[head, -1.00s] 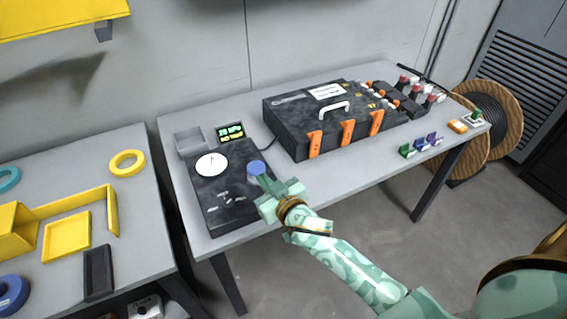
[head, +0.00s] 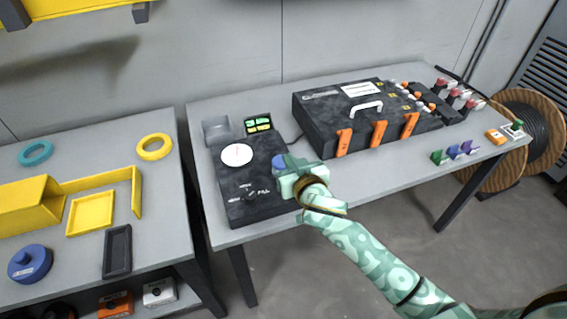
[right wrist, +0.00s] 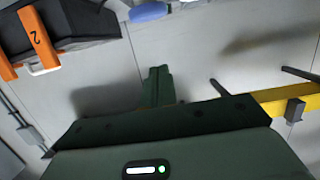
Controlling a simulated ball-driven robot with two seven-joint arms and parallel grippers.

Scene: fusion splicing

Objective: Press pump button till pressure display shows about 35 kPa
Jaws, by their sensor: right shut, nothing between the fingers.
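The black pump unit (head: 232,205) lies on the grey table, with a white round gauge (head: 236,154), a knob (head: 250,196) and a blue pump button (head: 278,161). The small pressure display (head: 258,123) behind it shows lit green and yellow digits, too small to read surely. My right gripper (head: 287,169) is shut and empty at the button's right side, partly covering it. In the right wrist view its closed fingers (right wrist: 158,86) show below the blue button (right wrist: 148,11), apart in the picture. I cannot tell whether they touch it. My left gripper is out of view.
A black case (head: 330,115) with orange latches stands to the right of the pump unit. Table space before the case is clear.

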